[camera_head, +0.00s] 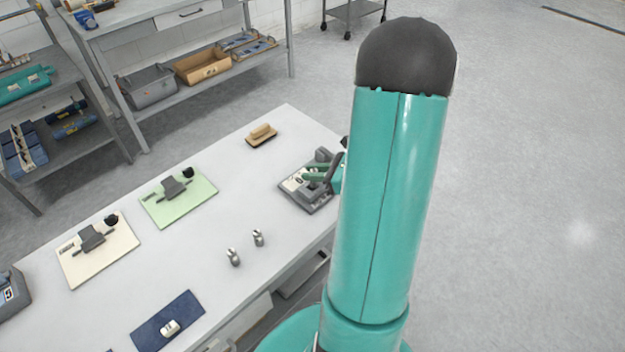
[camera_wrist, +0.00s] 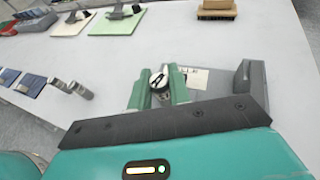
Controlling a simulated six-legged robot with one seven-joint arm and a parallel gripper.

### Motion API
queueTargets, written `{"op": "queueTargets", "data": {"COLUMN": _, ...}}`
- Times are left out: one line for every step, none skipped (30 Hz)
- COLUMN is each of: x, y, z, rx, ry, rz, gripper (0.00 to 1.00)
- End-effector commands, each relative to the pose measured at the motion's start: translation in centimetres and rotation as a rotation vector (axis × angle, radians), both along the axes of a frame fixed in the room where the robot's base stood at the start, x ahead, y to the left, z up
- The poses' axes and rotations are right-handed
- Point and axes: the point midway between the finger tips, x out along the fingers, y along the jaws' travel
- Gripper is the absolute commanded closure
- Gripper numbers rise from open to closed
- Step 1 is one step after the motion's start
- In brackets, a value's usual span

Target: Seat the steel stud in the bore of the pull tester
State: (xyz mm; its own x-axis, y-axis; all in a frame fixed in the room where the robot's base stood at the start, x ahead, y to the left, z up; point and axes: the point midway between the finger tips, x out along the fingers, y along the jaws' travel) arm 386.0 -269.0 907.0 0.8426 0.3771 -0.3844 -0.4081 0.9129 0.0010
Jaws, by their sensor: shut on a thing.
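My gripper (camera_wrist: 158,87) is shut on the steel stud (camera_wrist: 159,77), whose round silver top with a black mark shows between the two green fingers in the wrist view. The pull tester (camera_wrist: 250,85) is grey, with a flat base and a pale label. In the head view the pull tester (camera_head: 298,186) stands at the table's right edge, and my gripper (camera_head: 318,173) is over its base. The fingers and my arm hide the bore and the stud's lower end, so I cannot tell whether the stud is in the bore or above it.
Two small metal pieces (camera_head: 233,257) (camera_head: 258,238) stand on the white table (camera_head: 215,225). A green mat (camera_head: 205,190) and a cream mat (camera_head: 85,265) hold dark fixtures. A blue mat (camera_head: 150,333) lies in front. A wooden block (camera_head: 262,133) is at the back.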

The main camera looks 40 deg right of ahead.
Motion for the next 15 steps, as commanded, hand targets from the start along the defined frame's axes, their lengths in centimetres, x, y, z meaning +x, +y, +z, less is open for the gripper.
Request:
{"op": "queueTargets", "data": {"x": 0.2, "y": 0.0, "z": -0.3, "rx": 0.0, "ry": 0.0, "rz": 0.001, "gripper": 1.0}}
{"op": "queueTargets", "data": {"x": 0.4, "y": 0.0, "z": -0.4, "rx": 0.001, "ry": 0.0, "rz": 0.002, "gripper": 1.0}}
{"op": "queueTargets", "data": {"x": 0.7, "y": -0.1, "z": -0.7, "rx": 0.001, "ry": 0.0, "rz": 0.002, "gripper": 1.0}}
{"op": "queueTargets", "data": {"x": 0.9, "y": -0.1, "z": -1.0, "rx": 0.002, "ry": 0.0, "rz": 0.001, "gripper": 1.0}}
{"op": "queueTargets", "data": {"x": 0.9, "y": -0.1, "z": -1.5, "rx": 0.004, "ry": 0.002, "rz": 0.0, "gripper": 1.0}}
{"op": "queueTargets", "data": {"x": 0.9, "y": -0.1, "z": -2.1, "rx": 0.004, "ry": 0.002, "rz": 0.0, "gripper": 1.0}}
{"op": "queueTargets", "data": {"x": 0.8, "y": -0.1, "z": -2.6, "rx": 0.005, "ry": 0.002, "rz": 0.0, "gripper": 1.0}}
{"op": "queueTargets", "data": {"x": 0.8, "y": -0.1, "z": -3.0, "rx": 0.004, "ry": 0.002, "rz": 0.0, "gripper": 1.0}}
{"op": "queueTargets", "data": {"x": 0.8, "y": -0.1, "z": -3.4, "rx": 0.003, "ry": 0.001, "rz": 0.001, "gripper": 1.0}}
{"op": "queueTargets", "data": {"x": 0.8, "y": -0.1, "z": -3.7, "rx": 0.003, "ry": 0.001, "rz": 0.0, "gripper": 1.0}}
{"op": "queueTargets", "data": {"x": 0.8, "y": -0.1, "z": -3.8, "rx": 0.002, "ry": 0.001, "rz": 0.0, "gripper": 1.0}}
{"op": "queueTargets", "data": {"x": 0.8, "y": -0.2, "z": -3.9, "rx": 0.001, "ry": -0.001, "rz": 0.0, "gripper": 1.0}}
{"op": "queueTargets", "data": {"x": 0.8, "y": -0.2, "z": -3.9, "rx": 0.0, "ry": -0.001, "rz": 0.0, "gripper": 1.0}}
{"op": "queueTargets", "data": {"x": 0.8, "y": -0.2, "z": -3.9, "rx": 0.0, "ry": -0.001, "rz": 0.0, "gripper": 1.0}}
{"op": "queueTargets", "data": {"x": 0.8, "y": -0.2, "z": -3.9, "rx": -0.001, "ry": -0.001, "rz": -0.001, "gripper": 1.0}}
